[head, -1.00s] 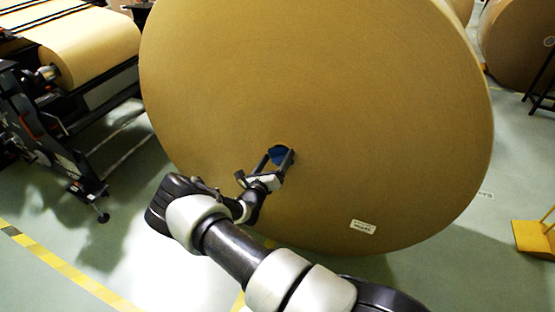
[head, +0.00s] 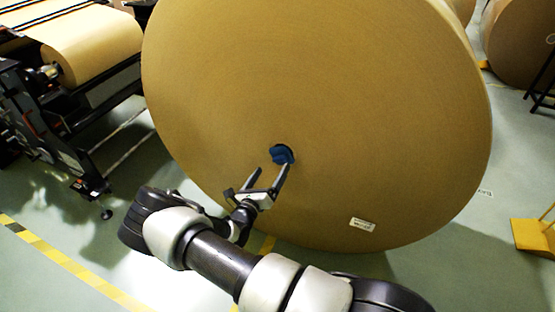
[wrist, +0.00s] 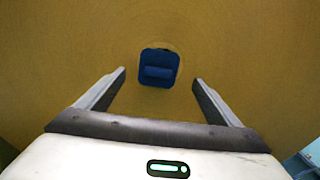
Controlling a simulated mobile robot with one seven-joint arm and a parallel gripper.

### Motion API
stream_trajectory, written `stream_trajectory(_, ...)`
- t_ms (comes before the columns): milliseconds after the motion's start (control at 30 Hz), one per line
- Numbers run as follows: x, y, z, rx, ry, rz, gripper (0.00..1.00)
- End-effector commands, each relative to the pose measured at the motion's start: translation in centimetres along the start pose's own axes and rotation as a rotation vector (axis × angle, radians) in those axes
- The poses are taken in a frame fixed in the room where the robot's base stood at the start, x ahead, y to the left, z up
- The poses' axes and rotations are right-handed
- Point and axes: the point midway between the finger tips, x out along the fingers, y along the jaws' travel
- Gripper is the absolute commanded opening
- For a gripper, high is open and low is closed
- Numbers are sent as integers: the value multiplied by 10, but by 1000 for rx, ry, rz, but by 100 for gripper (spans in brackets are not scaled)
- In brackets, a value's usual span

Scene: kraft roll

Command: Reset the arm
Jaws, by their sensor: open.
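My gripper (head: 268,176) is open and empty in front of the face of a large kraft paper roll (head: 380,110). A blue plug (head: 282,154) sits in the roll's core hole. In the head view the fingertips are just below and left of the plug. In the wrist view the blue plug (wrist: 158,68) shows ahead, beyond and between the two open fingers (wrist: 159,78), with brown paper around it. The fingers appear clear of the plug.
A machine with a smaller paper roll (head: 95,45) stands at the left. Another large roll (head: 515,45) is at the back right. A yellow stand (head: 535,236) is at the right edge. Yellow floor tape (head: 75,272) runs at the lower left, with open floor around it.

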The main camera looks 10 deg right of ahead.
Motion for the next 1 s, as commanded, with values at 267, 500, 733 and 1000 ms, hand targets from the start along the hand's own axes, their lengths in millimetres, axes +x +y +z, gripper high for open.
stream_trajectory(267,-64,3,1,-1,1,9,87)
stream_trajectory(500,-88,4,0,1,1,9,87)
stream_trajectory(733,-91,4,0,4,4,6,87)
stream_trajectory(1000,-77,-55,39,276,186,-208,87)
